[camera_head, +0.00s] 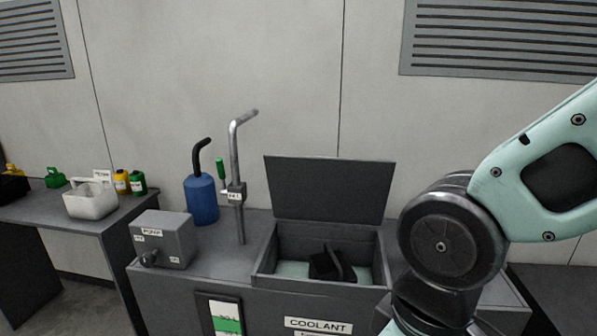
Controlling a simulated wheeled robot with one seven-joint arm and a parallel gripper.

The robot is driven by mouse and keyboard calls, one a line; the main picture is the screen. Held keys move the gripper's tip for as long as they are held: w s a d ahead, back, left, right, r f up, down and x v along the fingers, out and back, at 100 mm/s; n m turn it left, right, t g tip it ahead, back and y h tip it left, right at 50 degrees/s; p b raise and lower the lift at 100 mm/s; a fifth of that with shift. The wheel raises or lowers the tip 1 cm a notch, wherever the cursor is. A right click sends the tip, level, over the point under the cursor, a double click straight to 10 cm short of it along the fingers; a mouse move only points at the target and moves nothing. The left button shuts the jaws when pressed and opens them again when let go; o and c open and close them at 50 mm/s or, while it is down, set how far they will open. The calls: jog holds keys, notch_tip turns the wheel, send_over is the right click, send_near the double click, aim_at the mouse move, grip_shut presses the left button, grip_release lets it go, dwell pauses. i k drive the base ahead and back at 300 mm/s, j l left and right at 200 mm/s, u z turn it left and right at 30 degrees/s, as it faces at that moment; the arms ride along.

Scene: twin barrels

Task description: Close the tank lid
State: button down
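The tank lid (330,188) is a flat dark grey panel. It stands open, tilted up along the back edge of the coolant tank (262,270). The tank is an open grey box with pale greenish liquid inside and a COOLANT label (318,326) on its front. A black angular object sits inside the tank (332,263); I cannot tell what it is. My teal arm comes in from the right, with a large dark joint just right of the tank. It runs down past the bottom edge, so my gripper is out of view.
Left of the tank stand a bent metal pipe (239,180), a blue canister (201,199) with a black spout and a grey pump box (166,240). A side table (60,214) at the left holds a white basket (91,199) and small bottles. A wall is behind.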

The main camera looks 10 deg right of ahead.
aim_at(317, 188)
jog(key=i+j+u, duration=0.1)
jog(key=j, duration=0.25)
jog(key=i+j+u, duration=0.1)
jog(key=j, duration=0.25)
jog(key=i+j, duration=0.25)
jog(key=i+j+u, duration=0.15)
jog(key=i+u, duration=0.2)
jog(key=k, duration=0.05)
